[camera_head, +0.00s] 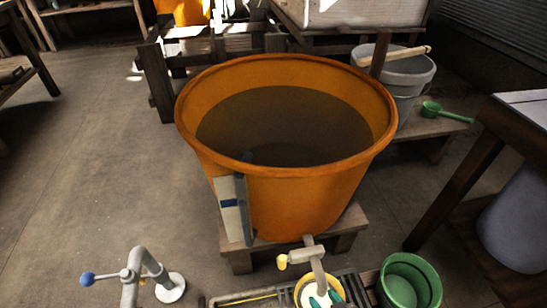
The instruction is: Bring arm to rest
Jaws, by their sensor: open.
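I do not make out my gripper or the rest of my arm for certain in the head camera view, so its pose does not show. A large orange tub (290,195) stands in the middle on a low wooden stand (355,222). The tub holds dark liquid (290,120) well below its rim. A narrow grey panel with a blue mark (232,210) is upright against the tub's near left side.
A grey pipe with a blue knob (133,275) stands at the lower left. A grey spout (312,257) is in front of the tub. A green bucket (408,278) is at the lower right, near a dark table (480,160). A grey bucket (399,78) stands behind. The left floor is clear.

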